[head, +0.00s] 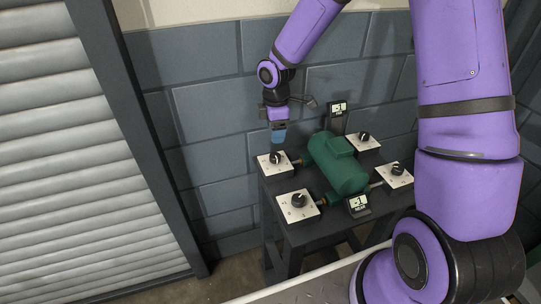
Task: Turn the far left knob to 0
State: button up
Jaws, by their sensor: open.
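The far left knob (276,157) is black and sits on a white square plate (265,167) at the back left of a dark stand. My gripper (279,140) hangs pointing down just above this knob, with its blue fingers over it. The fingers overlap in this view, so the gap between them is hidden; the gripper is open. I cannot tell whether the fingertips touch the knob or reach around it. The back display (338,108) appears to read -1, and so does the front display (357,203). The pointer of the far left knob is too small to read.
A green rounded casing (338,163) lies in the middle of the stand (310,232). Other black knobs are at front left (298,200), back right (364,136) and front right (397,169). A block wall (205,110) is close behind; a grey shutter (70,150) stands left.

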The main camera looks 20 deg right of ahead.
aim_at(275, 156)
notch_tip(275, 156, down, 10)
jog(key=shift+r, duration=0.1)
dwell(0.4)
jog(key=c, duration=0.9)
